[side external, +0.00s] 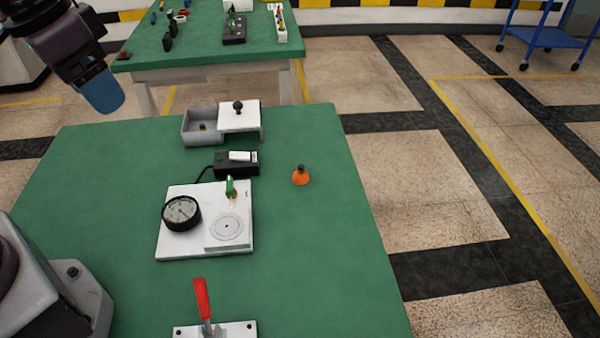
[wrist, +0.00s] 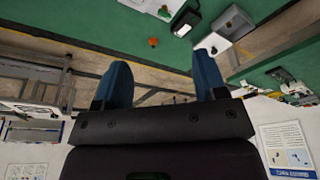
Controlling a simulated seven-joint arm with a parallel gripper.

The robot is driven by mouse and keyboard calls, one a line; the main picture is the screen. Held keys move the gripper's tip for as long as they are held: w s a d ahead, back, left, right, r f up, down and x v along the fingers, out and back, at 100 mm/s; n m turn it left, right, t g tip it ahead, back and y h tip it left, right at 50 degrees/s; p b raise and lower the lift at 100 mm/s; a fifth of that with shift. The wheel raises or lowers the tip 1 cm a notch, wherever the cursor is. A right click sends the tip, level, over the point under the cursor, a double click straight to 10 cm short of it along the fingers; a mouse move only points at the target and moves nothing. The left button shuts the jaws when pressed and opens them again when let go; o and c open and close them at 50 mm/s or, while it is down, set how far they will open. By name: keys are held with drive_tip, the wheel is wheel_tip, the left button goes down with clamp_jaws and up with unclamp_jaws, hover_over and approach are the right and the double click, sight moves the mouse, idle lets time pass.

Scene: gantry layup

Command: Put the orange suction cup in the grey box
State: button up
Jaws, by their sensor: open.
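The orange suction cup (side external: 300,176) stands upright on the green table, right of the other items. It has a dark top. It also shows small in the wrist view (wrist: 153,42). The grey box (side external: 201,127) is open at the top, with a small dark and yellowish thing inside. A white lid-like plate with a black knob (side external: 239,117) stands at its right side. The grey box shows in the wrist view (wrist: 234,22) too. My gripper (wrist: 163,75) is open and empty, its blue fingers apart. In the side view it is raised at the upper left, far from the cup.
A white plate with a round gauge (side external: 181,213) and a disc sits mid-table. A black device (side external: 237,163) lies behind it. A red-handled clamp (side external: 203,300) is at the front. The table right of the cup is clear. A second green table (side external: 200,50) stands behind.

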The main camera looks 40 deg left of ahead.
drive_tip(key=w+d+f+n+g, duration=0.1)
drive_tip(key=w+d+f, duration=0.1)
drive_tip(key=w+f, duration=0.35)
drive_tip(key=w+d+f+n+g, duration=0.2)
drive_tip(key=w+d, duration=0.1)
drive_tip(key=w, duration=0.5)
drive_tip(key=n+t+y, duration=0.1)
drive_tip(key=n+y, duration=0.1)
drive_tip(key=n, duration=0.7)
approach(301, 166)
drive_tip(key=f, duration=0.5)
drive_tip(key=shift+s+a+f, duration=0.2)
drive_tip(key=shift+f, duration=0.2)
drive_tip(key=f, duration=0.3)
drive_tip(key=w+a+f, duration=0.1)
drive_tip(key=f, duration=0.1)
drive_tip(key=c, duration=1)
drive_tip(key=shift+c, duration=0.2)
